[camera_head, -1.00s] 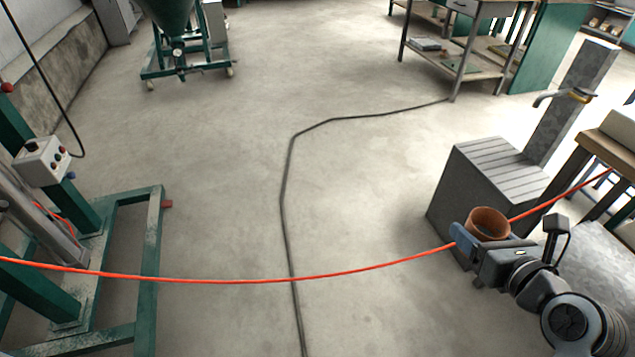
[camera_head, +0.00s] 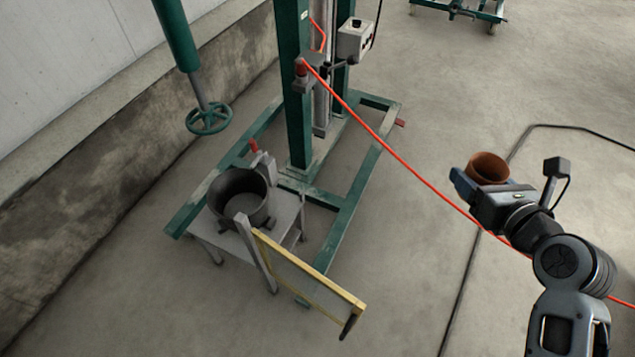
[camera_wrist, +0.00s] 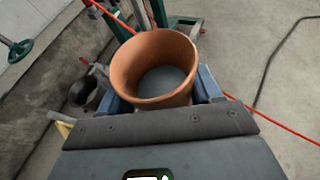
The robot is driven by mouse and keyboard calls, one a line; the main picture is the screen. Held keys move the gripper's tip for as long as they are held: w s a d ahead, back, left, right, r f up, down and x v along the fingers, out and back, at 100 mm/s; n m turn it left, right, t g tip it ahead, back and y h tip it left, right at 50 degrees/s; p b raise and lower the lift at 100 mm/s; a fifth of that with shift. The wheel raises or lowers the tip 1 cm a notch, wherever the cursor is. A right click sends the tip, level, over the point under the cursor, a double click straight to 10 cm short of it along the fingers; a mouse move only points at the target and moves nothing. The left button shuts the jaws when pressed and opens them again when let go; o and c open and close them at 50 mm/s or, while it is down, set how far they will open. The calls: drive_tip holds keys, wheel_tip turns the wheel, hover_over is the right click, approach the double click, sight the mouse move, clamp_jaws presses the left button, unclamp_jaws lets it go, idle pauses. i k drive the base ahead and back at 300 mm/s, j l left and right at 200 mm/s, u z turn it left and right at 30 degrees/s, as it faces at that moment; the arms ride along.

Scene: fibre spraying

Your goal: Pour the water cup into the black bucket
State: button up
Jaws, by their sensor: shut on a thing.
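A brown cup (camera_head: 488,168) is held upright in my gripper (camera_head: 470,182), at the right of the head view. The wrist view shows the cup (camera_wrist: 155,68) from above, between the blue fingers, with a grey-blue surface inside. My gripper (camera_wrist: 165,92) is shut on the cup. The black bucket (camera_head: 241,197) stands on a small grey table at the lower left of the head view, well apart from the cup. It also shows small at the left of the wrist view (camera_wrist: 84,92).
A green steel frame (camera_head: 299,90) stands behind the bucket. A red hose (camera_head: 400,160) runs between bucket and gripper. A green handwheel (camera_head: 208,119) hangs at the left.

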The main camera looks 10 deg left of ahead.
sight(246, 192)
drive_tip(key=l+u, duration=0.15)
drive_tip(key=u, duration=1.2)
